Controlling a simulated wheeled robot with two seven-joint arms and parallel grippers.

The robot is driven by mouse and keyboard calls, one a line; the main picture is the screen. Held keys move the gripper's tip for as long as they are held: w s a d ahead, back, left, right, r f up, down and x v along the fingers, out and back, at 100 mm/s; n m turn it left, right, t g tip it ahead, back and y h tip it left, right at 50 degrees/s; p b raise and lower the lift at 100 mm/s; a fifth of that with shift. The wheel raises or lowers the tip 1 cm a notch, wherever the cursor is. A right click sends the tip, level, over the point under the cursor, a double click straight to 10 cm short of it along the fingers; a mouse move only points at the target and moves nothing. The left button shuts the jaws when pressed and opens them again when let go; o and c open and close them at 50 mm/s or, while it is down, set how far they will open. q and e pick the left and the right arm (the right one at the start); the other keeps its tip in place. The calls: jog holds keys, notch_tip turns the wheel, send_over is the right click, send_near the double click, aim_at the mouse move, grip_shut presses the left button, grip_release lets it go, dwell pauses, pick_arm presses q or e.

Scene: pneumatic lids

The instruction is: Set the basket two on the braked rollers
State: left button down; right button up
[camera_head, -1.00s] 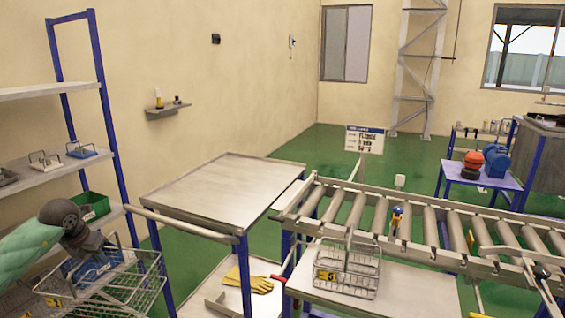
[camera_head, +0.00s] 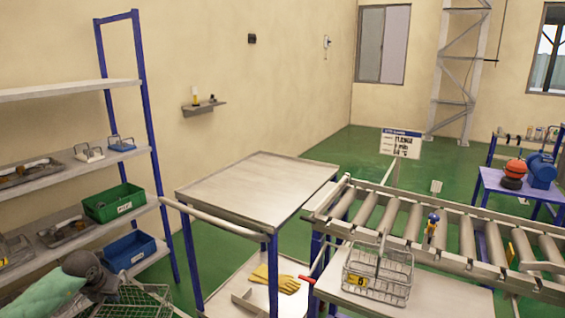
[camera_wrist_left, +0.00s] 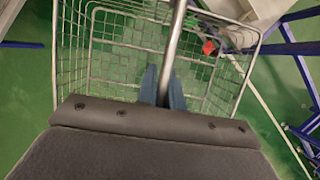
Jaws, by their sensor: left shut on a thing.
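My left gripper (camera_head: 104,284) is at the lower left of the head view. Its fingers (camera_wrist_left: 163,88) are shut on the bar handle of a wire basket (camera_head: 150,298). The basket hangs below the gripper and is partly cut off by the picture's bottom edge. In the left wrist view the basket (camera_wrist_left: 92,52) looks empty, with green floor through its mesh. The roller conveyor (camera_head: 405,219) stands at the right, its rollers bare where seen. A small blue and orange fitting (camera_head: 431,228) is among the rollers. My right gripper is not in view.
A second wire basket (camera_head: 377,272) with a yellow tag stands on the board beside the conveyor. A trolley (camera_head: 255,185) with a clear top stands between the shelf rack (camera_head: 150,120) and the conveyor. Yellow gloves (camera_head: 275,279) lie on its lower shelf. A sign (camera_head: 401,144) stands behind the conveyor.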

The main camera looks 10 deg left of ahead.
pick_arm(q)
jog(key=m+g+h, duration=0.1)
jog(key=m+g, duration=0.1)
jog(key=m, duration=0.6)
jog(key=s+m+g+h, duration=0.1)
jog(key=m+g+h, duration=0.1)
jog(key=m, duration=0.7)
jog(key=s+m+g+h, duration=0.1)
jog(key=m+g, duration=0.1)
jog(key=m, duration=0.7)
jog(key=shift+s+f+g+h, duration=0.2)
jog(key=shift+g+h, duration=0.1)
jog(key=shift+g, duration=0.1)
